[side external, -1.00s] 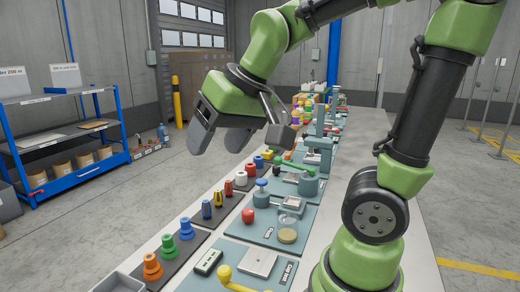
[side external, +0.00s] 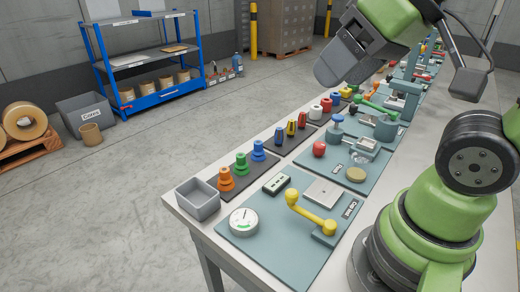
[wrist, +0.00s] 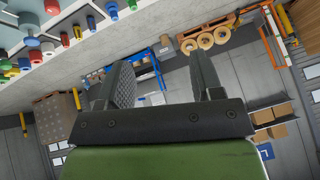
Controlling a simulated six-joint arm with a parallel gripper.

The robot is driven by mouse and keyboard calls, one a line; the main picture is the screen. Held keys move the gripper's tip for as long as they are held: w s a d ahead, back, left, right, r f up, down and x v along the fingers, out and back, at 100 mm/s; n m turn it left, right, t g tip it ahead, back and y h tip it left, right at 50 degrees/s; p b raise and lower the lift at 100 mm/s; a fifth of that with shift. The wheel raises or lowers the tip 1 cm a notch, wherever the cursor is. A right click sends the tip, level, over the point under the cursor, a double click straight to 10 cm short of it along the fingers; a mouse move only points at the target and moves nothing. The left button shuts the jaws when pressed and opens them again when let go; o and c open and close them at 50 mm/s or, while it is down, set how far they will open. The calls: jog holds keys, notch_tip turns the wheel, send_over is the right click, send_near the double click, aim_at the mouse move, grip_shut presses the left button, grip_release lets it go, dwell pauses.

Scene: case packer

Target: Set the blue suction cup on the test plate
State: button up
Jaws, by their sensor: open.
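The blue suction cup (side external: 258,151) stands upright on a dark strip (side external: 216,192) on the bench, beside a green suction cup (side external: 241,163) and an orange one (side external: 226,179). A square silvery plate (side external: 322,191), apparently the test plate, lies on the teal panel (side external: 270,242) to its right, with nothing on it. My gripper (side external: 338,62) is raised beyond the cups, well away from them. In the wrist view my gripper (wrist: 162,78) is open, its fingers apart with nothing between them. Which coloured piece there is the blue cup is unclear.
A grey bin (side external: 198,199) stands at the bench's near left corner. A yellow handle (side external: 310,214), a gauge (side external: 244,222) and a red knob (side external: 319,149) stand near the plate. Other coloured parts line the bench behind. A blue shelf rack (side external: 150,60) stands across the floor.

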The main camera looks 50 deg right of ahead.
jog(key=w+d+f+n+g+h, duration=0.15)
jog(key=w+d+n, duration=0.25)
jog(key=w+n, duration=0.55)
jog(key=n+g+h, duration=0.1)
jog(key=n+h, duration=0.1)
jog(key=n, duration=1.5)
send_near(259, 143)
jog(key=f+n, duration=0.1)
jog(key=n, duration=0.1)
jog(key=w+f+n, duration=0.1)
jog(key=f+n, duration=0.1)
jog(key=w+d+f+n, duration=0.1)
jog(key=f+n, duration=0.1)
jog(key=shift+d+g, duration=0.1)
jog(key=shift+g, duration=0.15)
jog(key=shift+x, duration=2.95)
jog(key=shift+w, duration=0.1)
jog(key=shift+c, duration=0.4)
jog(key=shift+r, duration=0.1)
jog(key=c, duration=0.9)
